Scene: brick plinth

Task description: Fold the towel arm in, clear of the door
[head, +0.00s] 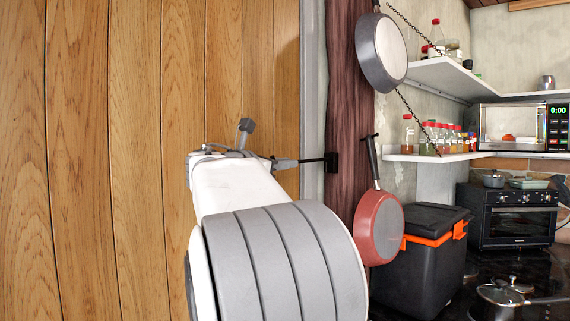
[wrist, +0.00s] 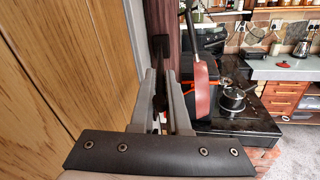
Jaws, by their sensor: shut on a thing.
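The towel arm (head: 312,160) is a thin dark bar on a black bracket fixed to the dark wooden post (head: 340,90). It sticks out to the left from the post, in front of the plank door (head: 130,150). My gripper (head: 287,163) is shut on the bar, left of the bracket. In the wrist view my gripper's two grey fingers (wrist: 162,82) stand either side of the dark bar (wrist: 160,98), and the bracket (wrist: 160,46) is just beyond them. My own arm hides part of the door in the head view.
A red pan (head: 379,228) hangs on the post just right of the bracket, close to my gripper. A grey pan (head: 382,52) hangs above. A black cool box (head: 425,260), shelves with jars (head: 430,157) and an oven (head: 512,215) are further right.

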